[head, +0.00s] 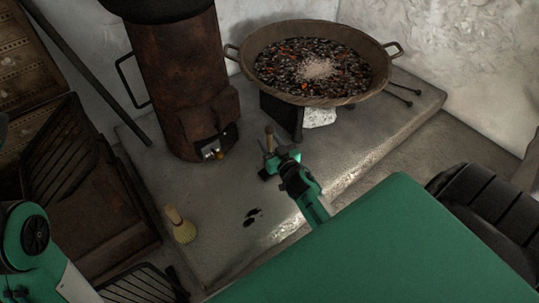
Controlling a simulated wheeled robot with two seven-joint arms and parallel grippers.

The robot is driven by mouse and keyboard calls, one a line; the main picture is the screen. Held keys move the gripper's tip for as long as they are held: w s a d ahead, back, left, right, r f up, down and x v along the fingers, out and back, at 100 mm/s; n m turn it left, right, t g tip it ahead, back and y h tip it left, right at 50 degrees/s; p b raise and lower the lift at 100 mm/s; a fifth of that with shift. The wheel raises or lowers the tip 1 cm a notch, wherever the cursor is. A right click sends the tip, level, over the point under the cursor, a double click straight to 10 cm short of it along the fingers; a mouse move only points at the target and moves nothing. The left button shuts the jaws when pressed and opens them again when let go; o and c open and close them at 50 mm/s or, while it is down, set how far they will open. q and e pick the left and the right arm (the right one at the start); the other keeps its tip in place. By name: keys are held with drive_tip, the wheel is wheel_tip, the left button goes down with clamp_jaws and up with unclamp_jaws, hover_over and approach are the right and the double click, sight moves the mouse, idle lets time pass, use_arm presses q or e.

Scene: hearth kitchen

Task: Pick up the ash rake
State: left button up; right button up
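A short wooden handle (269,138), which looks like the ash rake's, stands nearly upright by the front of the brazier's dark stand. My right gripper (271,163) is right at its lower part, over the grey hearth slab. The fingers and the handle overlap there, and the picture is too small to show whether the fingers are closed on it. The rake's head is not clearly visible. My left arm shows at the lower left edge, but its gripper is out of the picture.
A wide pan of embers (320,95) sits on the stand. A rusty stove (185,85) stands to its left. A small brush (180,225) and dark bits (252,215) lie on the slab (215,245). Two dark rods (400,96) lie at right. A long dark pole (85,70) leans at left.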

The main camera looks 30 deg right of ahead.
drive_tip(key=shift+w, duration=0.2)
clamp_jaws()
drive_tip(key=shift+r, duration=0.15)
